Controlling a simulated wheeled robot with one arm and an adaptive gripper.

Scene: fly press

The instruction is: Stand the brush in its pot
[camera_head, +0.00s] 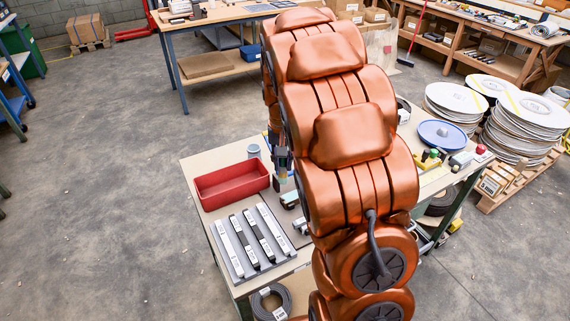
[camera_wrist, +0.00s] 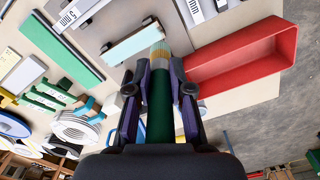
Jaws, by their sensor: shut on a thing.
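My gripper (camera_wrist: 160,85) is shut on the brush (camera_wrist: 160,105), seen in the wrist view. The brush has a dark green body and a yellowish end pointing away from the wrist. In the head view my gripper (camera_head: 281,160) is above the bench, just right of the red tray, and my arm hides much of it. A small grey-blue cup (camera_head: 254,151), which looks like the pot, stands on the bench behind the tray's right end. The gripper is to the right of this cup and apart from it.
The red tray (camera_head: 232,185) lies beside the gripper; several metal bars (camera_head: 243,240) lie on a grey plate in front of it. A blue round lid or plate (camera_head: 442,134) and small items crowd the bench's right side. The bench's back left corner is clear.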

